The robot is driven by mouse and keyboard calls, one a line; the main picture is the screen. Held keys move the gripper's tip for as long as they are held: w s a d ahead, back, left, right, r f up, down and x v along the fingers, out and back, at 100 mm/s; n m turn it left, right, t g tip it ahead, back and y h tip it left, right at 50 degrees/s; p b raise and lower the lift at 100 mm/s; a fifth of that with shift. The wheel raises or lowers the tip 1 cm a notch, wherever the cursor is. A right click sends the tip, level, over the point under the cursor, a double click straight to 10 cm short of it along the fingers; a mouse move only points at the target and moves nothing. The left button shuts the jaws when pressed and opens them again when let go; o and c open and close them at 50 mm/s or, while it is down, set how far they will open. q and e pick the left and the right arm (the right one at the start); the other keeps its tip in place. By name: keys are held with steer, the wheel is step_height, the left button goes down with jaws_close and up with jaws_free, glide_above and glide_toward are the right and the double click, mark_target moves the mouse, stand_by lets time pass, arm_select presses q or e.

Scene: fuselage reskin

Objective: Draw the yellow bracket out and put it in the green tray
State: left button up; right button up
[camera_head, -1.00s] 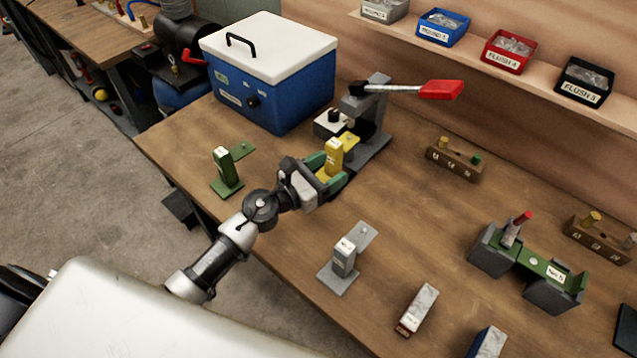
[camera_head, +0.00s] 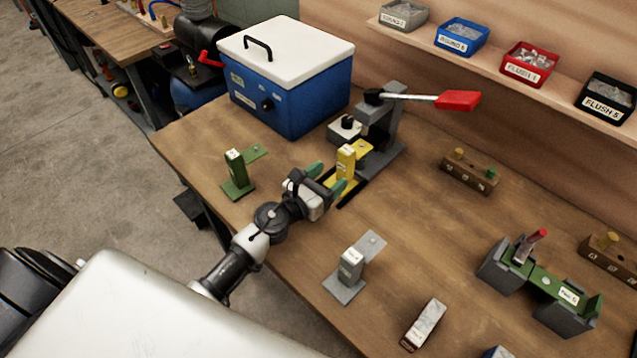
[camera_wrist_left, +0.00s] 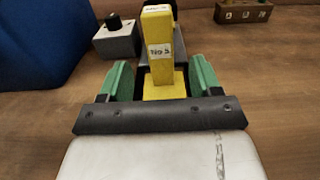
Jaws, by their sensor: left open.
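The yellow bracket (camera_head: 346,159) stands upright, its flat foot at the base of the grey lever press (camera_head: 382,135). In the left wrist view the yellow bracket (camera_wrist_left: 158,50) rises centrally beyond and between the green fingertips, with a gap on both sides. My left gripper (camera_head: 326,178) is open and empty, just in front of the bracket; it also shows in the left wrist view (camera_wrist_left: 160,82). My right gripper is not in view. I cannot make out a green tray.
A green bracket (camera_head: 236,172) stands left of my arm and a grey bracket (camera_head: 350,265) stands to the right. A blue box (camera_head: 300,100) with a white lid is behind. A green and grey fixture (camera_head: 540,283) and wooden peg blocks (camera_head: 470,175) lie right. Bare table lies between.

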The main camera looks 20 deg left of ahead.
mark_target(341, 167)
arm_select(q)
steer(key=x, duration=0.7)
steer(key=shift+w+d+f, duration=0.1)
steer(key=shift+w+d, duration=0.05)
steer(key=shift+w, duration=0.15)
